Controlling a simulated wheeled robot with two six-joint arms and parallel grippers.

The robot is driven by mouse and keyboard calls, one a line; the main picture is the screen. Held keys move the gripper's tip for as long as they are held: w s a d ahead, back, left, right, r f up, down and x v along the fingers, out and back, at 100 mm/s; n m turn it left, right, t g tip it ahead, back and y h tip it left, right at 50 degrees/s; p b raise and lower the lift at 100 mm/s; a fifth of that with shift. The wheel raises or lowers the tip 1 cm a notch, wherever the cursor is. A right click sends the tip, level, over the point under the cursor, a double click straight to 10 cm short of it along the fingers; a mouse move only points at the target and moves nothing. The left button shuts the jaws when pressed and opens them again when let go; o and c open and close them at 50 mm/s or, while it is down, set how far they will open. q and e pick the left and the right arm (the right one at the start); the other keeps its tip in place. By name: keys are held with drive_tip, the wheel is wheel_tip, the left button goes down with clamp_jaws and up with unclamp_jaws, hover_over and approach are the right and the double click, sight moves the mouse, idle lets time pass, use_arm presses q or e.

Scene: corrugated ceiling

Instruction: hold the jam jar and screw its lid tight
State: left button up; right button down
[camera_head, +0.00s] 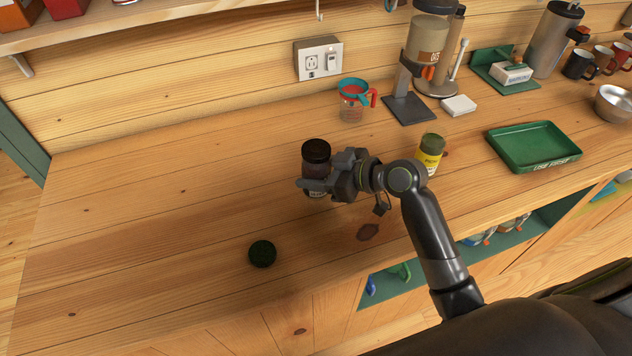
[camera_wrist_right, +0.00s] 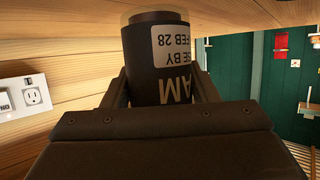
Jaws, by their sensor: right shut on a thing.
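The jam jar (camera_head: 316,152) stands upright on the wooden counter, dark with a dark top. I cannot tell whether that top is a lid or the open mouth. My right gripper (camera_head: 321,184) is shut around the jar's body from the right. In the right wrist view the jar (camera_wrist_right: 165,70) shows upside down between the fingers, with a white date label and "JAM" lettering. A round dark green disc (camera_head: 262,253), which looks like a lid, lies flat on the counter in front and to the left of the jar. My left gripper is not in view.
A yellow-labelled jar (camera_head: 430,155) stands right of my right wrist. A green tray (camera_head: 533,147) lies at the right. The counter's left side is clear.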

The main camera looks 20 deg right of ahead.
wheel_tip(320, 180, down, 3)
drive_tip(key=shift+f, duration=0.3)
idle(0.4)
drive_tip(key=shift+f, duration=0.2)
drive_tip(key=c, duration=0.6)
unclamp_jaws()
drive_tip(key=shift+o, duration=0.2)
drive_tip(key=shift+r, duration=0.1)
